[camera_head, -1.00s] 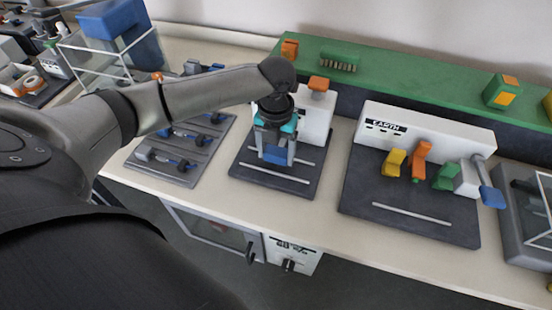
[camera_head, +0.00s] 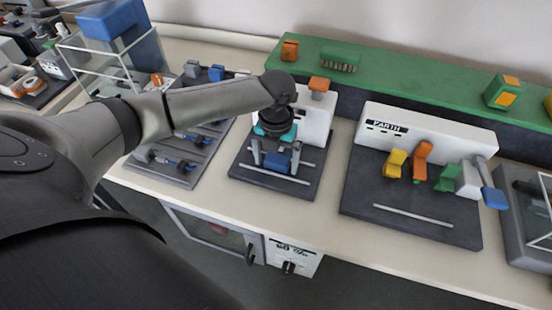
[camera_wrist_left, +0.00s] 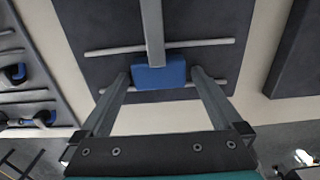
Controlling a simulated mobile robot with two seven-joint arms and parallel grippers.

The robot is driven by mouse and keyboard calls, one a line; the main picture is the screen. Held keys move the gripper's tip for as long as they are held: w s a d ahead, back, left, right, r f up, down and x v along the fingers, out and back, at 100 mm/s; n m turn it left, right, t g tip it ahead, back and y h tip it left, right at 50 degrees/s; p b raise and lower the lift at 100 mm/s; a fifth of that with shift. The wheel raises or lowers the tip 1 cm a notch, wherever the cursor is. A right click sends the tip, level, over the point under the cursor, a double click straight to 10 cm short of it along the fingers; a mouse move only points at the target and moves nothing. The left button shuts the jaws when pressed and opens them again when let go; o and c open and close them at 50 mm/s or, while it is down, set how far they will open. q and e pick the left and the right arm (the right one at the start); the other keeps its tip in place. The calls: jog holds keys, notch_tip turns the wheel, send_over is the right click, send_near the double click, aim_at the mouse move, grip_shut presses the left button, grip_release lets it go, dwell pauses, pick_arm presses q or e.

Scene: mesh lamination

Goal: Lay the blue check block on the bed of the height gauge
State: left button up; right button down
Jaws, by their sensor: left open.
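The blue check block (camera_head: 279,161) is on the dark bed (camera_head: 307,187) of the height gauge, by the pale strips. In the left wrist view the block (camera_wrist_left: 160,74) lies across the space between my fingers, with a grey bar reaching its far side. My left gripper (camera_head: 276,167) is open above the bed, one finger on each side of the block. The wrist view shows gaps between the fingers (camera_wrist_left: 160,80) and the block. The gauge's white upright (camera_head: 317,118) stands behind, partly hidden by my arm. My right gripper is not in view.
To the right is a dark station (camera_head: 410,217) with yellow, orange and green blocks and a blue-ended lever. A grey tray (camera_head: 180,180) with blue-and-black parts lies left. A green shelf (camera_head: 400,75) runs along the back. The counter's front strip is clear.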

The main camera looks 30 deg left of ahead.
aim_at(276, 161)
pick_arm(q)
notch_tip(276, 161, up, 12)
jog(key=p, duration=0.3)
jog(key=shift+r, duration=0.2)
dwell(1.9)
